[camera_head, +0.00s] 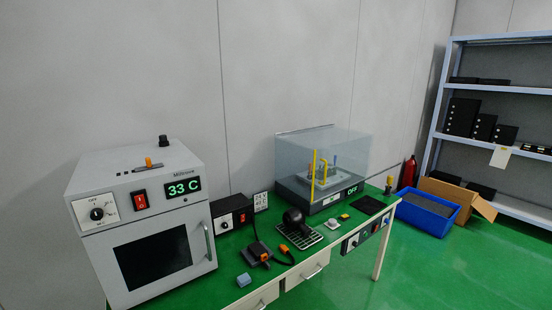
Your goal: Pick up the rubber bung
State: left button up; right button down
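A small dark, short cylindrical piece (163,141) stands on top of the white oven (180,158), near its back right corner. It may be the rubber bung, but it is too small to be sure. Neither of my grippers is in view.
A blue bin (428,208), cardboard box and shelving (497,90) stand right. Green floor is clear in front.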

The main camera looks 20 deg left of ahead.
aim_at(163, 138)
jog(key=u, duration=1.45)
jog(key=i+j+z, duration=0.1)
jog(key=j+z, duration=0.2)
jog(key=j, duration=0.2)
jog(key=j+z, duration=0.25)
jog(key=j, duration=0.25)
jog(key=j+z, duration=0.3)
jog(key=j, duration=0.25)
jog(key=j+z, duration=0.25)
jog(key=j, duration=0.25)
jog(key=k+j+z, duration=0.15)
jog(key=j+z, duration=0.15)
jog(key=j, duration=0.2)
jog(key=k+j+z, duration=0.25)
jog(key=j, duration=0.25)
jog(key=k+j+z, duration=0.1)
jog(key=j+z, duration=0.2)
jog(key=j, duration=0.15)
jog(key=k+j+z, duration=0.25)
jog(key=j, duration=0.15)
